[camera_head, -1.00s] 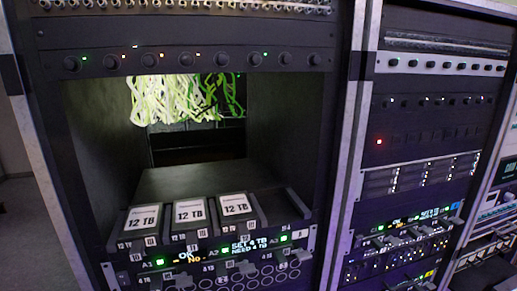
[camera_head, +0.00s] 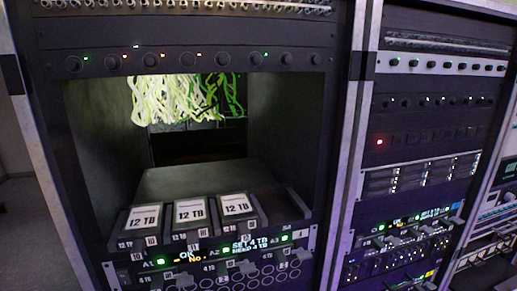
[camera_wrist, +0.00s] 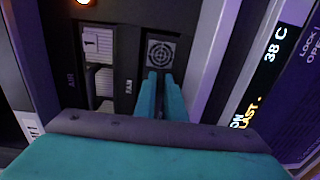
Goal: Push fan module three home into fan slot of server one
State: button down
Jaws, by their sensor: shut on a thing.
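In the wrist view, my gripper (camera_wrist: 160,86) reaches with two teal fingers to a dark panel. The fingers are close together, shut on a narrow dark part just below a square fan symbol. I take this part to be on the fan module (camera_wrist: 162,53), whose face carries that symbol; most of it is hidden by the fingers and no number can be read. The word FAN is printed on the panel (camera_wrist: 129,62) left of the fingers. How deep the module sits in its slot cannot be told. My gripper does not show in the head view.
A lit display (camera_wrist: 270,55) reading 38 C stands at the right. The head view shows racks, an open bay and several 12 TB drives (camera_head: 190,212).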

jog(key=shift+w+f, duration=0.1)
jog(key=shift+f, duration=0.05)
dwell(0.3)
jog(key=c, duration=1.7)
grip_release()
jog(key=shift+c, duration=0.2)
jog(key=v, duration=1)
jog(key=shift+s, duration=0.35)
jog(key=shift+d, duration=0.1)
